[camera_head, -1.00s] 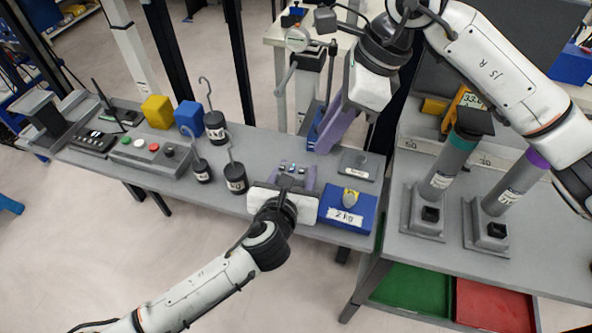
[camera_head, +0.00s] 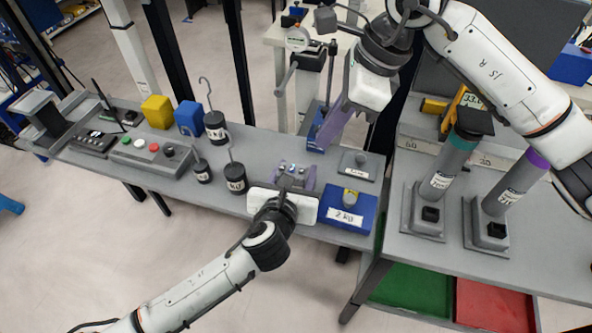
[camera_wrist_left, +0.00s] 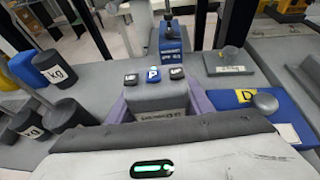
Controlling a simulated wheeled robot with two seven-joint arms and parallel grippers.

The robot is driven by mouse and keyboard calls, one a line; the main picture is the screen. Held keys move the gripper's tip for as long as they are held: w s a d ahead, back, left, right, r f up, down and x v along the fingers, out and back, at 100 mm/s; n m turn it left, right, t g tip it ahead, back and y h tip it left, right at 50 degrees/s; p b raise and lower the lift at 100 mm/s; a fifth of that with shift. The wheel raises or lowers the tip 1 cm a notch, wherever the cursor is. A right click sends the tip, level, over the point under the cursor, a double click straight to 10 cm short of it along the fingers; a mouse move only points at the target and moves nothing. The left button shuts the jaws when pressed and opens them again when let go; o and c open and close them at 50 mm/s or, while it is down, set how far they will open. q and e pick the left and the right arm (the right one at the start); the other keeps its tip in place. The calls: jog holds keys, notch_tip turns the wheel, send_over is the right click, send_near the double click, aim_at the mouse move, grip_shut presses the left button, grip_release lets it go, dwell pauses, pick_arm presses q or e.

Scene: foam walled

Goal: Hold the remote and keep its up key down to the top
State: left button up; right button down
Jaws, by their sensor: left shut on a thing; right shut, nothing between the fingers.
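The remote (camera_wrist_left: 157,96) is a grey block with a row of small keys on top, seen close in the left wrist view.
A blue stand (camera_wrist_left: 171,45) stands behind the remote. A blue 2 kg block (camera_head: 348,207) and a grey plate (camera_head: 360,165) lie to the right. Hooked black weights (camera_head: 236,179), a button box (camera_head: 155,153), and yellow (camera_head: 157,109) and blue (camera_head: 189,117) cubes are to the left.

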dwell(0.9)
jog(key=a+n+t+y, duration=0.1)
jog(key=a+r+n+t+y, duration=0.1)
jog(key=t, duration=0.1)
jog(key=a+r+n+t+y, duration=0.1)
jog(key=shift+a+n+t, duration=0.1)
jog(key=shift+n+t, duration=0.2)
jog(key=shift+t, duration=0.1)
jog(key=shift+f, duration=0.1)
send_near(302, 171)
jog(key=w+a+f, duration=0.2)
jog(key=w+a, duration=0.1)
jog(key=a, duration=0.1)
jog(key=shift+w+a+f, duration=0.2)
jog(key=shift+w+f, duration=0.1)
dwell(1.9)
jog(key=shift+f, duration=0.4)
